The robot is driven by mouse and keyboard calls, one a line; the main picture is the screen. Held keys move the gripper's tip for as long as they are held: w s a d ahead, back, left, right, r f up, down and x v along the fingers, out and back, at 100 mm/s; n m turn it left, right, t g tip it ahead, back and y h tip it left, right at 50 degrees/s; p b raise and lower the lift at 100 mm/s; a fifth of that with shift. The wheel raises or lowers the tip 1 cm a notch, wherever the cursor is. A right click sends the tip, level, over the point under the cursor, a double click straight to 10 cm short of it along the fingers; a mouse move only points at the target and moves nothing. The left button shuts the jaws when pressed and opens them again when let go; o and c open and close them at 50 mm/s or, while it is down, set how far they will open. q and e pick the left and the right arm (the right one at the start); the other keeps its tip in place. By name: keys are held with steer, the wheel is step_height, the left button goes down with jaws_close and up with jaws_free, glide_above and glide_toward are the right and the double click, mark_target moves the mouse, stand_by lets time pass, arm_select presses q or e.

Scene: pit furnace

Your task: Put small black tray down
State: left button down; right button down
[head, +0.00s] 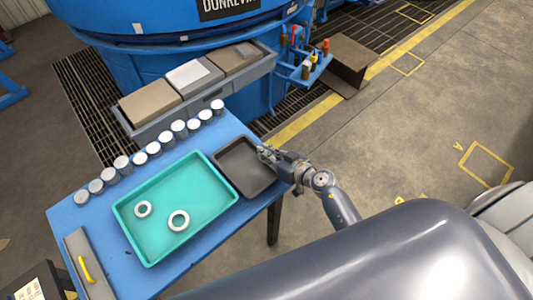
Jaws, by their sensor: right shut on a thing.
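The small black tray (243,169) is at the right end of the blue table (190,252), beside the teal tray. My right gripper (268,155) is at the tray's right rim and is shut on it. The tray looks level and close to the tabletop; I cannot tell whether it touches it. My left gripper is not in view.
A teal tray (158,201) with two white rings (179,220) fills the table's middle. Several metal cylinders (139,158) stand in a row along the back edge. A grey bin with boxes (195,74) stands behind. A flat grey piece with a yellow handle (85,268) lies at left.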

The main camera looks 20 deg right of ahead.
steer(key=c, duration=1.8)
jaws_free()
steer(key=shift+o, duration=0.2)
